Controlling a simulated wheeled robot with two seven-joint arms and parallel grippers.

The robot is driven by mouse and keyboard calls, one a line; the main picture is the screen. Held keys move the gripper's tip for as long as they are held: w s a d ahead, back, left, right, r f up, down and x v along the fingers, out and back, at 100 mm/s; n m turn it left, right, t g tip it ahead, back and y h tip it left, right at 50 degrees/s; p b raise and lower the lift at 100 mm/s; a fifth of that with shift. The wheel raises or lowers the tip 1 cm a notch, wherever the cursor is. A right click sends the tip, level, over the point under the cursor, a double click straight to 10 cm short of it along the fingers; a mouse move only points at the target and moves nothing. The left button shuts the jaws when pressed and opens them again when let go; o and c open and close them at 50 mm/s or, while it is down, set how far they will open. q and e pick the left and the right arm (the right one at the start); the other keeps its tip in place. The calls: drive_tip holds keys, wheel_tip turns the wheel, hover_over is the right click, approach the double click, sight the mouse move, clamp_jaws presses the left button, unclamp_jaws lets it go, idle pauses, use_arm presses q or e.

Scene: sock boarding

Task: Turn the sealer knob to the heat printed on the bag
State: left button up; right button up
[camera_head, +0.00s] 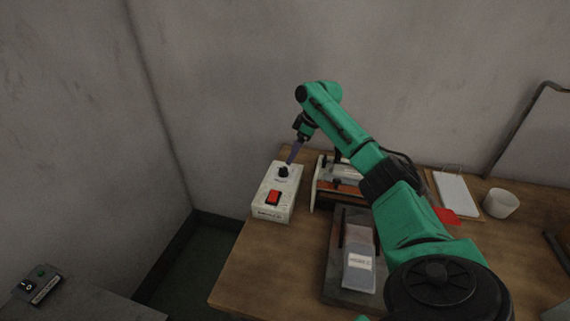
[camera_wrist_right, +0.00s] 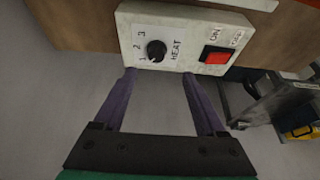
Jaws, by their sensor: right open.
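The white control box (camera_head: 281,205) of the sealer stands at the table's back left. It carries a black knob (camera_head: 283,172) and a red switch (camera_head: 273,198). In the right wrist view the knob (camera_wrist_right: 156,50) has the figures 1, 2, 3 and the word HEAT around it; its pointer is too small to read surely. My right gripper (camera_wrist_right: 159,74) is open and empty, its purple fingertips either side of the knob's line and apart from it. A bag (camera_head: 359,272) with a white printed label lies on the dark plate; the print is too small to read surely. My left gripper is not in view.
The sealer's body (camera_head: 328,187) stands right of the control box, partly hidden by my right arm. A white cup (camera_head: 501,204) and a white board (camera_head: 456,194) are at the back right. A small panel (camera_head: 38,285) sits on a grey surface at lower left. The table's front left is clear.

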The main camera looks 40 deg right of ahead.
sight(284, 169)
drive_tip(key=x, duration=0.4)
drive_tip(key=d+x, duration=0.1)
drive_tip(key=x, duration=0.2)
drive_tip(key=shift+w+a+f, duration=0.1)
drive_tip(key=shift+w, duration=0.15)
drive_tip(key=shift+a+f, duration=0.3)
drive_tip(key=shift+f, duration=0.1)
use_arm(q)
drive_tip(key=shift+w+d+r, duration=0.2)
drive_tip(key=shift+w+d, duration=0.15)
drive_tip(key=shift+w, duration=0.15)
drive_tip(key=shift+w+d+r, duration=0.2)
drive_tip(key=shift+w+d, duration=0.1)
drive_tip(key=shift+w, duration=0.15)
